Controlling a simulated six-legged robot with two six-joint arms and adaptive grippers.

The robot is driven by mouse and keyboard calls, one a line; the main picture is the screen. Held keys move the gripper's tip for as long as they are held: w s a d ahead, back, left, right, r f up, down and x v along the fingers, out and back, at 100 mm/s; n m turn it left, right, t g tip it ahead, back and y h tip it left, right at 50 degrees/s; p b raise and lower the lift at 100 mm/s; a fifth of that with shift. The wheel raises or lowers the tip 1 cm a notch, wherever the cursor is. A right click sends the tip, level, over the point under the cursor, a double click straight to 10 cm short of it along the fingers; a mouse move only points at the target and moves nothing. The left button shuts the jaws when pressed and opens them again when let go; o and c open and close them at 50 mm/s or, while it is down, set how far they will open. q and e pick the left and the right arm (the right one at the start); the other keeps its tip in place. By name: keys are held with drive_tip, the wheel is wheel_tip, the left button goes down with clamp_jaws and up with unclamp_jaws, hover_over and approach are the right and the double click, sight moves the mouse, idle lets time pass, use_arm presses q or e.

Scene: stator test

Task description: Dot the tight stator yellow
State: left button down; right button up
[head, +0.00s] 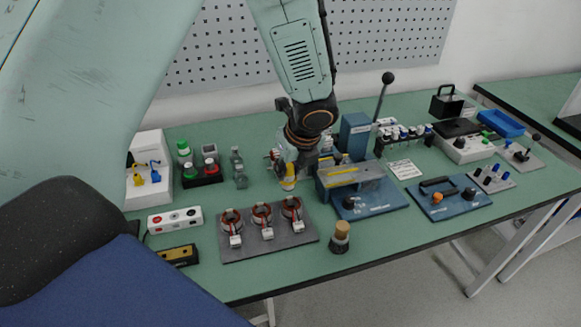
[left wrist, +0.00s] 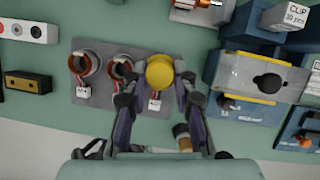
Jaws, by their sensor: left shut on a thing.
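Three copper-wound stators stand in a row on a dark grey board (head: 270,244): the left stator (head: 232,220), the middle stator (head: 262,213) and the right stator (head: 291,207). Each has a white connector. My left gripper (head: 288,178) is shut on a yellow marker (head: 289,184) and holds it above and behind the right stator. In the left wrist view the marker's round yellow end (left wrist: 160,72) lies between the fingers and hides most of the right stator. I cannot tell which stator is tight. My right gripper is out of view.
A blue press fixture (head: 372,200) with a clear guard stands right of the board. A dark pot with a tan top (head: 341,236) stands near the front edge.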

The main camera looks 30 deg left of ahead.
use_arm(q)
drive_tip(key=shift+f, duration=0.4)
drive_tip(key=shift+d+r, duration=0.2)
drive_tip(key=shift+d, duration=0.2)
drive_tip(key=shift+w+a+f, duration=0.1)
drive_tip(key=shift+a+f, duration=0.05)
drive_tip(key=shift+a, duration=0.2)
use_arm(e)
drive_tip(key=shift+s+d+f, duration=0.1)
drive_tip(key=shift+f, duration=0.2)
use_arm(q)
drive_tip(key=shift+d, duration=0.15)
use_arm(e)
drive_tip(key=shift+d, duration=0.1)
use_arm(q)
drive_tip(key=shift+f, duration=0.1)
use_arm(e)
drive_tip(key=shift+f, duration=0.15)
use_arm(q)
drive_tip(key=shift+f+b, duration=0.25)
drive_tip(key=shift+b, duration=0.05)
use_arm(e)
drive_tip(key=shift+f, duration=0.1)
use_arm(q)
drive_tip(key=shift+f, duration=0.25)
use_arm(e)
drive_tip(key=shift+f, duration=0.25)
